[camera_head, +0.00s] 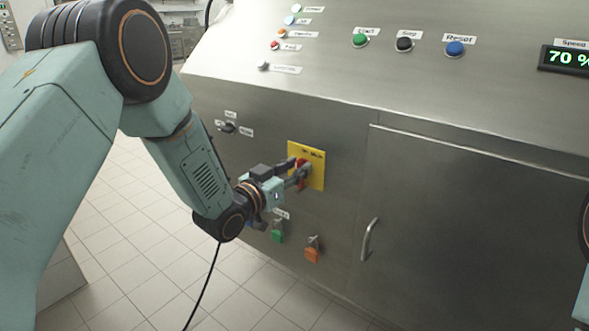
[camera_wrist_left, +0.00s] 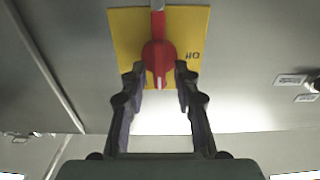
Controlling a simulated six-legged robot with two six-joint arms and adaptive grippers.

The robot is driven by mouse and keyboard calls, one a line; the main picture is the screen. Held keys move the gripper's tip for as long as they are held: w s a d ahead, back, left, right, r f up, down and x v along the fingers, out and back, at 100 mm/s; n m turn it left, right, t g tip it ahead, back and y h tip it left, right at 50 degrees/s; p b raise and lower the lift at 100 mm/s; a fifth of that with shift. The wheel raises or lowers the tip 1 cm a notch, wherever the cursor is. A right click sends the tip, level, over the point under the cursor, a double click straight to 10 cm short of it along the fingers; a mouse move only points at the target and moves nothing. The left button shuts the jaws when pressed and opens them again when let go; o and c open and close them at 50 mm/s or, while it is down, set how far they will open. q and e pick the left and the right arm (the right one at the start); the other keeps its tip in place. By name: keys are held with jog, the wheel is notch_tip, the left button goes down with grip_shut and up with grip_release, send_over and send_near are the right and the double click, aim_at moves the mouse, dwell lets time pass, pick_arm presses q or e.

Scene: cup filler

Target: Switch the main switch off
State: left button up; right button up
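The main switch is a red rotary knob (camera_head: 302,172) on a yellow plate (camera_head: 317,171) on the steel front of the machine. In the left wrist view the red knob (camera_wrist_left: 158,57) has a white line at its near end, and the yellow plate (camera_wrist_left: 128,30) is behind it. My left gripper (camera_head: 299,172) is at the knob; in the left wrist view its fingertips (camera_wrist_left: 159,76) are on either side of the knob's near end, with a gap between them. I cannot tell whether they touch it. My right gripper is out of view.
Green (camera_head: 360,40), black (camera_head: 404,44) and blue (camera_head: 455,48) buttons sit on the sloping panel above, beside a display reading 70 % (camera_head: 570,59). Below the switch hang a green padlock (camera_head: 278,233) and an orange padlock (camera_head: 312,252). A door handle (camera_head: 369,240) is to the right.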

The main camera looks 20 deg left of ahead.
pick_arm(q)
jog(key=shift+s+r, duration=0.1)
jog(key=shift+c, duration=1.4)
grip_shut()
jog(key=n+p, duration=0.1)
jog(key=n, duration=0.2)
jog(key=shift+a+p, duration=0.15)
jog(key=shift+p, duration=0.25)
jog(key=n+p, duration=0.1)
jog(key=n, duration=0.4)
jog(key=f+n+p, duration=0.1)
jog(key=n, duration=0.4)
jog(key=n+p, duration=0.1)
jog(key=n, duration=0.3)
jog(key=shift+w+a+f+n+p, duration=0.2)
jog(key=shift+w+a+n+p, duration=0.05)
jog(key=shift+a+n+p, duration=0.15)
